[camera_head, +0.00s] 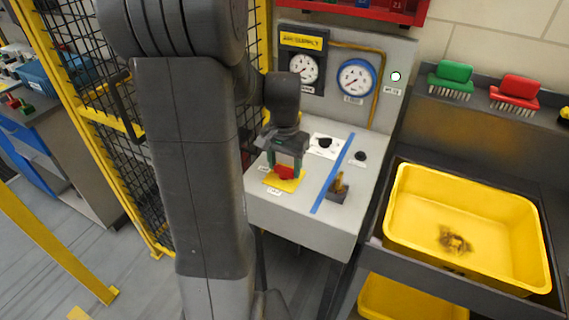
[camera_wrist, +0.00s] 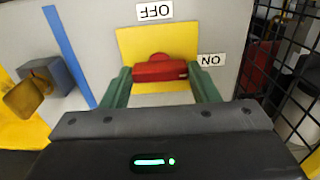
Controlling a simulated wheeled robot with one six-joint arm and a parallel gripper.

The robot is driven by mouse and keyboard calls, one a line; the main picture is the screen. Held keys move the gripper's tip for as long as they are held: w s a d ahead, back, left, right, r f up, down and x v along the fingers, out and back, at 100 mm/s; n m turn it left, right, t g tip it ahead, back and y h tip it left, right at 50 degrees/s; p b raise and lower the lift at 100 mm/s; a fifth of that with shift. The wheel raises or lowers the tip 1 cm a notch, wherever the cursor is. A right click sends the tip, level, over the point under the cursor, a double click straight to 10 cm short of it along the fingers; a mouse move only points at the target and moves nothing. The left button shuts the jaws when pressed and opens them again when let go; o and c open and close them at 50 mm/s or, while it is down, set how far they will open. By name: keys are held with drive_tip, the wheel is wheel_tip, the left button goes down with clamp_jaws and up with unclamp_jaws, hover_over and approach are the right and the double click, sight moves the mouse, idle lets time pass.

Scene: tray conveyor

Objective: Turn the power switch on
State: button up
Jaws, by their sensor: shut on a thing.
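The power switch is a red handle (camera_wrist: 160,71) on a yellow plate (camera_wrist: 128,44), with an OFF label (camera_wrist: 154,11) and an ON label (camera_wrist: 212,60) beside the plate. In the wrist view the labels appear upside down, and the handle lies left to right with its right end toward ON. In the head view the red handle (camera_head: 285,173) sits low on the grey panel, partly hidden by my gripper (camera_head: 287,158). My gripper's green fingers (camera_wrist: 159,74) are at the handle's two ends, shut on it.
A blue stripe (camera_head: 333,172) divides the panel. Gauges (camera_head: 356,79) stand behind. A yellow bin (camera_head: 465,263) is at right; a mesh fence (camera_head: 106,90) is at left.

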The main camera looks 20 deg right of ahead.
sight(285, 168)
drive_tip(key=shift+r, duration=0.1)
idle(0.3)
drive_tip(key=o, duration=1)
wheel_tip(285, 168, up, 14)
drive_tip(key=shift+f, duration=0.15)
wheel_tip(285, 168, down, 14)
drive_tip(key=shift+r, duration=0.1)
idle(0.5)
